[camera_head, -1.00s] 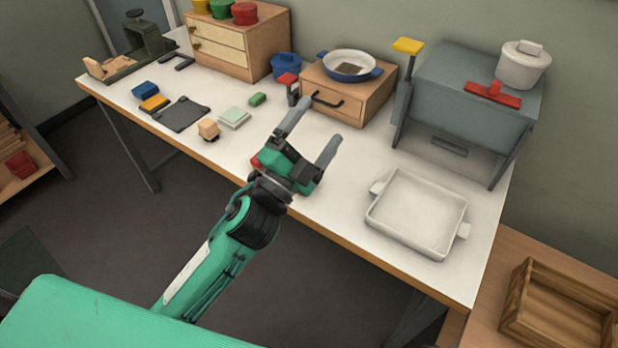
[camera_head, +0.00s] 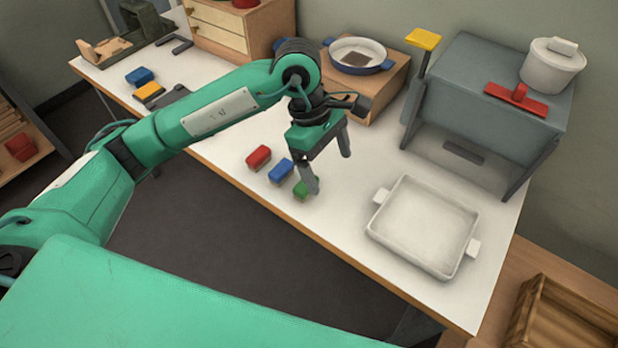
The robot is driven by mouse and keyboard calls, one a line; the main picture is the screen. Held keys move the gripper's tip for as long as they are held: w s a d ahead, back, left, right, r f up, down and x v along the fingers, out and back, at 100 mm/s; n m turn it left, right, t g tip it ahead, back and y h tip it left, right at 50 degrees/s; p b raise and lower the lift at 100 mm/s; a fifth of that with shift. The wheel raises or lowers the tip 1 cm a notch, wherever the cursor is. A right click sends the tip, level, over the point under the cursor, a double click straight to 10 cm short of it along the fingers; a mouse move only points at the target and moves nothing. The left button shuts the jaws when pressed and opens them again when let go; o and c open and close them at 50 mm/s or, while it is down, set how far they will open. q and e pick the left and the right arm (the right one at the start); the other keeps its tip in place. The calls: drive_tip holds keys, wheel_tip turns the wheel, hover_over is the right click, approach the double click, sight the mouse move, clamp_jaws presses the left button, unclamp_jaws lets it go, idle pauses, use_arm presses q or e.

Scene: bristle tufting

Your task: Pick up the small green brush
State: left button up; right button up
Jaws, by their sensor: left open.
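The small green brush (camera_head: 300,189) is on the white table near its front edge, the rightmost of a short row of three brushes. A blue brush (camera_head: 281,169) and a red brush (camera_head: 258,156) are to its left. My left gripper (camera_head: 329,170) points down with its two fingers apart, nothing between them that I can see. Its nearer finger overlaps the right side of the green brush in the picture and hides part of it; I cannot tell whether they touch. My right gripper is not in view.
A white tray with handles (camera_head: 423,228) is to the right on the table. A grey stand (camera_head: 490,90) carries a white pot (camera_head: 552,62). A blue-rimmed pan (camera_head: 358,56) is on a wooden box behind my gripper. My left arm hides the table's left middle.

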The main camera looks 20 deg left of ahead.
use_arm(q)
drive_tip(key=w+a+r+t+y, duration=0.1)
drive_tip(key=w+a+y, duration=0.25)
drive_tip(key=a, duration=0.25)
hover_over(306, 187)
drive_tip(key=w+a, duration=0.1)
wheel_tip(306, 187, down, 9)
drive_tip(key=shift+a+r+p, duration=0.1)
drive_tip(key=shift+r+p, duration=0.1)
drive_tip(key=shift+p, duration=0.25)
drive_tip(key=f, duration=0.2)
drive_tip(key=f+p, duration=0.1)
drive_tip(key=f, duration=0.1)
drive_tip(key=shift+w+d+f, duration=0.1)
drive_tip(key=shift+d, duration=0.3)
drive_tip(key=shift+f, duration=0.4)
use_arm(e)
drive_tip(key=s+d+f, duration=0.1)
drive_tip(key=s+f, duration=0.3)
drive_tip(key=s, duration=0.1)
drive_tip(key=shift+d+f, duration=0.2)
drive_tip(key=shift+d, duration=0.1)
use_arm(q)
drive_tip(key=c, duration=1.1)
